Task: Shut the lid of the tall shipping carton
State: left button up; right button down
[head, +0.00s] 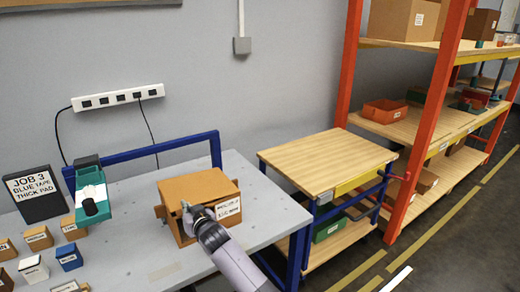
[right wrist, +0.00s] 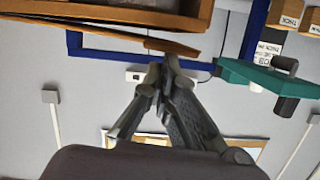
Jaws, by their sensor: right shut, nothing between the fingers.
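The tall shipping carton (head: 188,231) is a brown cardboard box with a white label, standing on the grey worktable. Its lid (head: 196,186) spreads over the top, close to flat. In the right wrist view the lid (right wrist: 110,35) shows as a thin brown panel with a narrow gap between it and the carton wall (right wrist: 120,13). A small flap sticks out at the carton's left side. My right gripper (head: 188,210) is shut and empty at the carton's near side, by the lid's front edge; whether it touches is unclear. Its fingers also show in the wrist view (right wrist: 160,78). My left gripper is out of view.
A teal device (head: 91,192) and a dark job sign (head: 36,191) stand left of the carton, with several small boxes in front. A blue frame (head: 150,149) rises behind. A wooden-topped cart (head: 325,160) stands right of the table, before orange shelving.

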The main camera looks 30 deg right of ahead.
jog(key=shift+a+f+b, duration=0.2)
jog(key=shift+f+b, duration=0.15)
jog(key=shift+f, duration=0.5)
